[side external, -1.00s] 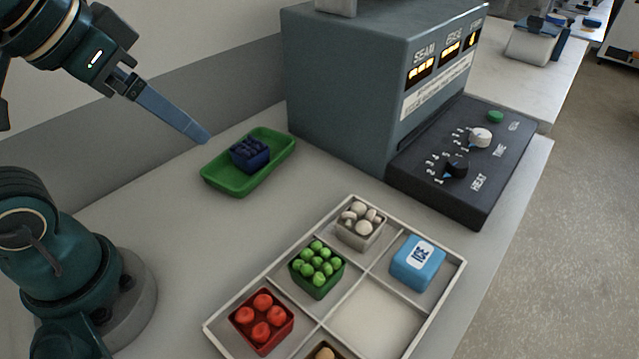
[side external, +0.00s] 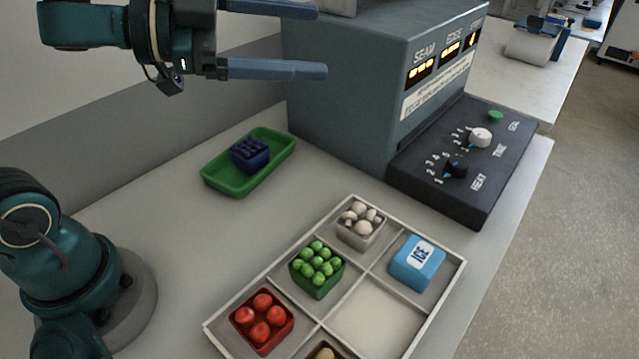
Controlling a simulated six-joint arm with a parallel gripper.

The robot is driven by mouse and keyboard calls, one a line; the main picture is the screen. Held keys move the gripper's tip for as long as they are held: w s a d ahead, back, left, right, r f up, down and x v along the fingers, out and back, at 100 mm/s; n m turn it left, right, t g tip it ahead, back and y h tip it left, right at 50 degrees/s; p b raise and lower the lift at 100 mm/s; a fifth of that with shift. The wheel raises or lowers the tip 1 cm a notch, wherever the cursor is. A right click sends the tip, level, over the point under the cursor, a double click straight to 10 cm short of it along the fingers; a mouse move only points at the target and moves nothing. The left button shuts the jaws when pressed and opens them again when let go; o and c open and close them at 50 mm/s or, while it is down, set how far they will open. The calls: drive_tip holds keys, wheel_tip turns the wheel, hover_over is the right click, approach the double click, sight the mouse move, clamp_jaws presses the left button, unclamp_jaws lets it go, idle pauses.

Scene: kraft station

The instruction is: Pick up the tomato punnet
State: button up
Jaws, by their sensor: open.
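The tomato punnet (side external: 262,321) is a red square tub with several red tomatoes. It sits in the front left compartment of a pale divided tray (side external: 213,328). My gripper (side external: 322,41) is high at the top of the view, in front of the grey machine. Its two long blue-grey fingers point right and are spread apart with nothing between them. It is well above and apart from the tomato punnet.
The tray also holds a green punnet (side external: 317,268), a mushroom punnet (side external: 360,225), a blue ICE block (side external: 417,263) and a partly cut-off brown item (side external: 324,353). One compartment is empty. A green tray (side external: 219,182) holds a dark blue punnet (side external: 249,154). The grey machine (side external: 340,95) stands behind.

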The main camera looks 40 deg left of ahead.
drive_tip(key=s+d+f+m+g+h, duration=0.4)
drive_tip(key=s+f+g, duration=0.1)
drive_tip(key=s+g, duration=0.25)
drive_tip(key=m+g, duration=0.1)
drive_tip(key=g, duration=0.5)
hover_over(248, 302)
drive_tip(key=a, duration=0.3)
drive_tip(key=f, duration=1.9)
drive_tip(key=shift+d, duration=0.3)
drive_tip(key=shift+f+h, duration=0.1)
drive_tip(key=shift+h, duration=0.2)
drive_tip(key=shift+x, duration=2.55)
drive_tip(key=c, duration=1.2)
